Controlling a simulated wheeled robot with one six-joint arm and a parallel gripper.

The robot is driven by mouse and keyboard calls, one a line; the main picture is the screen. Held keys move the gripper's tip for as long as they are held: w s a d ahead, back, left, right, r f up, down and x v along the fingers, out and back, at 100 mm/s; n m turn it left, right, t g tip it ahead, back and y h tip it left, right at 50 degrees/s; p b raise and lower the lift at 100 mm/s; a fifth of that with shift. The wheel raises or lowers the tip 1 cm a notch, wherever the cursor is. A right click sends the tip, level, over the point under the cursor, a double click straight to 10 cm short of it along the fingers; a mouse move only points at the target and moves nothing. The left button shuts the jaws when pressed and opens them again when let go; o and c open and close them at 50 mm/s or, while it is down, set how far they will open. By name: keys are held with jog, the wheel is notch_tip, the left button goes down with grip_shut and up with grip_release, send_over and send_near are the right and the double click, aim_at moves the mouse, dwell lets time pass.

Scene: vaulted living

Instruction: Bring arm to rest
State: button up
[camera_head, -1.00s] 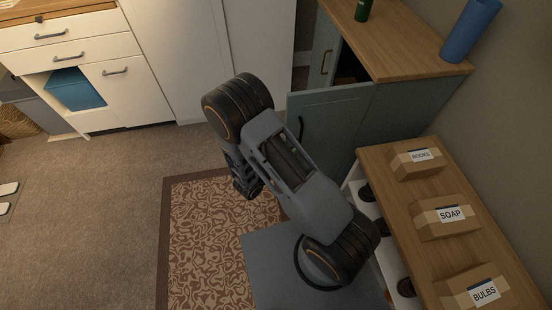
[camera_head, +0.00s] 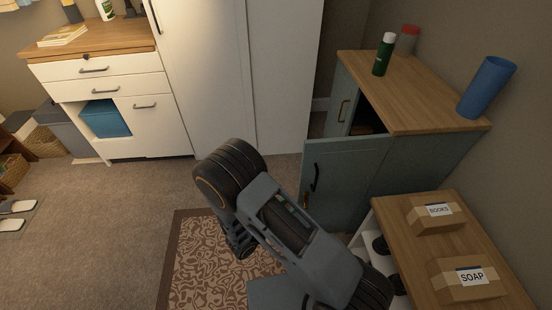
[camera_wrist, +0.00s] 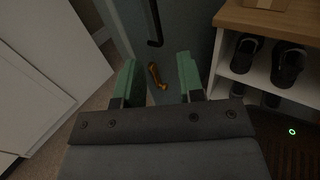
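My arm (camera_head: 285,235) is bent in front of a grey-green cabinet with its door (camera_head: 345,175) ajar. In the head view my gripper is hidden behind the arm links. In the wrist view my gripper (camera_wrist: 158,82) shows two green fingers set well apart, with nothing clasped between them. A small orange-brown, bone-shaped thing (camera_wrist: 157,77) shows beyond the gap between the fingers, in front of or on the cabinet door; I cannot tell which. The door's black handle (camera_wrist: 153,22) is above it.
A low shelf (camera_head: 400,215) with boxes labelled BOOKS (camera_head: 437,216) and SOAP (camera_head: 468,280) stands at right, shoes beneath. A green bottle (camera_head: 384,54) and a blue cylinder (camera_head: 486,87) stand on the cabinet. A patterned rug (camera_head: 205,265) lies below; open carpet (camera_head: 110,220) is at left.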

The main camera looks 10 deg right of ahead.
jog(key=s+d+f+m+g, duration=0.2)
jog(key=s+g, duration=0.2)
jog(key=s+a+r+m+g+y+p, duration=0.1)
jog(key=s+r+m+g+y+p, duration=0.45)
jog(key=r+m+g, duration=0.35)
notch_tip(320, 180, up, 34)
jog(key=w+d+m+t+y+p, duration=0.2)
jog(key=m+t+y+p, duration=0.5)
jog(key=p, duration=0.8)
jog(key=m+y, duration=0.3)
jog(key=m, duration=0.2)
jog(key=shift+w+d+m+t, duration=0.35)
jog(key=shift+d+m+t, duration=0.05)
